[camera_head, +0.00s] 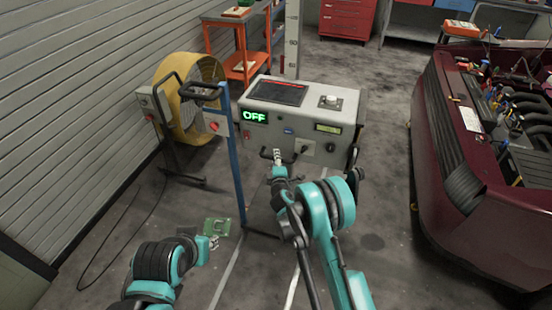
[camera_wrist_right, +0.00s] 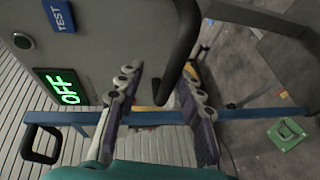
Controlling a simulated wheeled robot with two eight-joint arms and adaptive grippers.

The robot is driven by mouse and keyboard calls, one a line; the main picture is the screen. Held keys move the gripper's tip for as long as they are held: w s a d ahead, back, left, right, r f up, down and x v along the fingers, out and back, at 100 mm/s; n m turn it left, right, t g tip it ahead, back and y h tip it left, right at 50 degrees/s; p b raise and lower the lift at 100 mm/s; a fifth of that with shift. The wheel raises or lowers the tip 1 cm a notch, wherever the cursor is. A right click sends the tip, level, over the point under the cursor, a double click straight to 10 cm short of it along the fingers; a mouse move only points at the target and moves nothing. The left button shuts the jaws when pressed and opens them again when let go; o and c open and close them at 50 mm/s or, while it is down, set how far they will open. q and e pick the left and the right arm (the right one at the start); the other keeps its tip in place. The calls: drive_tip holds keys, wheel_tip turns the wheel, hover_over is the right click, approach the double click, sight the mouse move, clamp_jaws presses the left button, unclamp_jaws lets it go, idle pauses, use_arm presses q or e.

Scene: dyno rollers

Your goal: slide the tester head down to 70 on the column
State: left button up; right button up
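The tester head (camera_head: 318,105) is a grey box with a dark screen, a knob and a green OFF display. It sits in front of a pale column (camera_head: 291,40) with number marks, too small to read surely. A black handle (camera_head: 268,154) is on its front left; another (camera_head: 352,160) is at its right. My right gripper (camera_head: 279,158) is at the front-left handle. In the right wrist view, its fingers (camera_wrist_right: 160,82) are apart, with the handle (camera_wrist_right: 182,45) between them; contact is unclear. My left gripper (camera_head: 214,242) is low at the left, its fingers too small to judge.
A blue post (camera_head: 236,165) with a control box stands left of the head, near a yellow fan (camera_head: 190,95). A green square (camera_head: 217,227) lies by my left gripper. A dark red car (camera_head: 455,140) with open engine bay is at right.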

drive_tip(key=s+r, duration=0.1)
drive_tip(key=s, duration=0.6)
drive_tip(key=shift+d+r, duration=0.2)
drive_tip(key=shift+d, duration=0.1)
use_arm(q)
drive_tip(key=shift+o, duration=0.6)
use_arm(e)
drive_tip(key=shift+s, duration=0.1)
